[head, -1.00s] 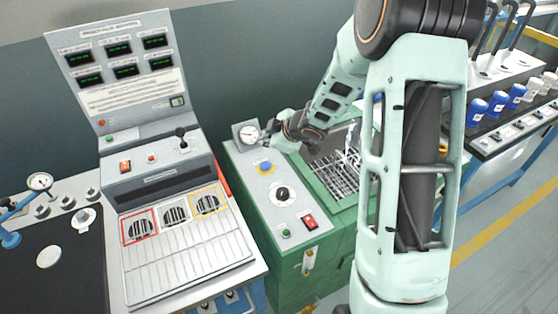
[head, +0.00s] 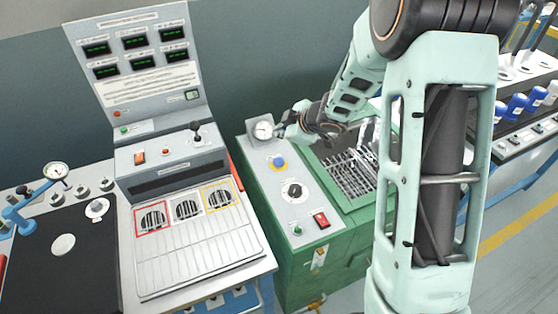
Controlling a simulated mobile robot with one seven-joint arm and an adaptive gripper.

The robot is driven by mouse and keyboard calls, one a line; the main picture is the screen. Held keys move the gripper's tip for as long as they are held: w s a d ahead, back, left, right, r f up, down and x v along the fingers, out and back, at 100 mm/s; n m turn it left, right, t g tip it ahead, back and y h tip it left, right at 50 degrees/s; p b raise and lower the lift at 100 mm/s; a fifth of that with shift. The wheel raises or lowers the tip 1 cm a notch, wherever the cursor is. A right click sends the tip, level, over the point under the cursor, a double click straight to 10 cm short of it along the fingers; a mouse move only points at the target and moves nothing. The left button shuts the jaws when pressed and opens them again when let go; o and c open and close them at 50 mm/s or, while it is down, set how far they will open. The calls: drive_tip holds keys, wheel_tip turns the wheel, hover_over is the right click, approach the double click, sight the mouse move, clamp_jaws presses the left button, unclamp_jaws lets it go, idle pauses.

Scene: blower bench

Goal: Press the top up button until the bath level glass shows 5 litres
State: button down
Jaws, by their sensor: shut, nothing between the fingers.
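The green bath bench (head: 350,222) stands right of centre, with a grille over its basin. The labels are too small to read. A small upright level glass (head: 318,260) is on the bench front; its reading cannot be made out. My gripper (head: 284,135) is shut and empty, above the far end of the panel near the blue button. Its tips are hard to make out; contact cannot be told.
A grey console (head: 172,165) with several green displays stands to the left. A dark-topped bench (head: 70,280) with a gauge is at far left. My arm hides part of the basin.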

sight(280, 162)
drive_tip(key=shift+f+b, duration=4.1)
drive_tip(key=shift+f, duration=0.2)
drive_tip(key=shift+f, duration=0.1)
drive_tip(key=shift+f, duration=0.3)
drive_tip(key=shift+f+b, duration=0.45)
drive_tip(key=shift+b, duration=0.1)
drive_tip(key=shift+r+p, duration=0.85)
drive_tip(key=shift+p, duration=0.05)
drive_tip(key=shift+r, duration=0.1)
wheel_tip(280, 162, up, 5)
drive_tip(key=p, duration=0.5)
